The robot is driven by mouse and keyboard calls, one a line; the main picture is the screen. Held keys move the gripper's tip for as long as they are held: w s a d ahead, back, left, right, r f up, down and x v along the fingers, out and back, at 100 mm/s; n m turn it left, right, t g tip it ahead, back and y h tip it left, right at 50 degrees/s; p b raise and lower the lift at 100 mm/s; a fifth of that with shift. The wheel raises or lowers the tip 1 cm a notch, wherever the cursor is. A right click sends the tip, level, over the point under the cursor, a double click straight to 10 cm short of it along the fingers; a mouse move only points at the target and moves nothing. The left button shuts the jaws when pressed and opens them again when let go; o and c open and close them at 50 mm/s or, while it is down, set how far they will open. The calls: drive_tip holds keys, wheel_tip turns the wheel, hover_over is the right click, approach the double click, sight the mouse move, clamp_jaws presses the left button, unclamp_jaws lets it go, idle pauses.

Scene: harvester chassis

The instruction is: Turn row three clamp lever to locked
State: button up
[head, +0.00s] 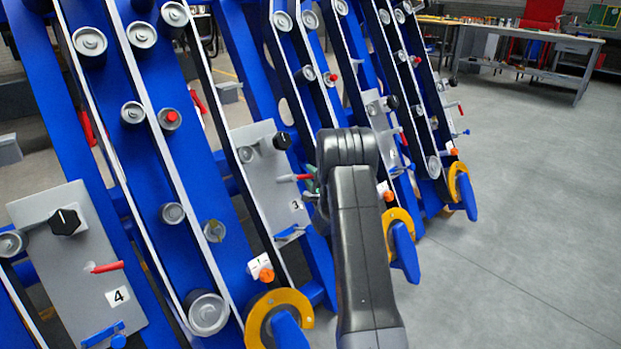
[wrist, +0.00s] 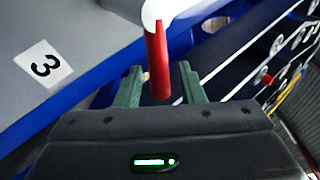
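The row three panel (head: 262,185) is a grey plate with a "3" label, which also shows in the wrist view (wrist: 44,63). Its clamp lever (head: 292,178) has a red handle that sticks out to the right, almost level. In the wrist view the red handle (wrist: 157,55) points down from a pale pivot. Its tip is between the two green fingers of my gripper (wrist: 158,78). The fingers are open, with gaps beside the handle. In the head view my arm hides most of the gripper.
A black knob (head: 282,141) sits above the lever on the same panel. A row four panel (head: 80,265) stands at left with a similar red lever (head: 107,267). Blue frames with rollers and belts surround the panel. Open grey floor (head: 510,210) lies to the right.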

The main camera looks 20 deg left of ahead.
drive_tip(key=shift+c, duration=0.3)
clamp_jaws()
drive_tip(key=shift+f, duration=0.1)
drive_tip(key=s+f+m+h+p, duration=0.3)
drive_tip(key=m+h, duration=0.6)
drive_tip(key=m, duration=0.7)
drive_tip(key=shift+s+f+m+p, duration=0.35)
drive_tip(key=shift+s+p, duration=0.9)
drive_tip(key=shift+s, duration=0.5)
drive_tip(key=shift+s+f, duration=0.1)
drive_tip(key=shift+f, duration=0.05)
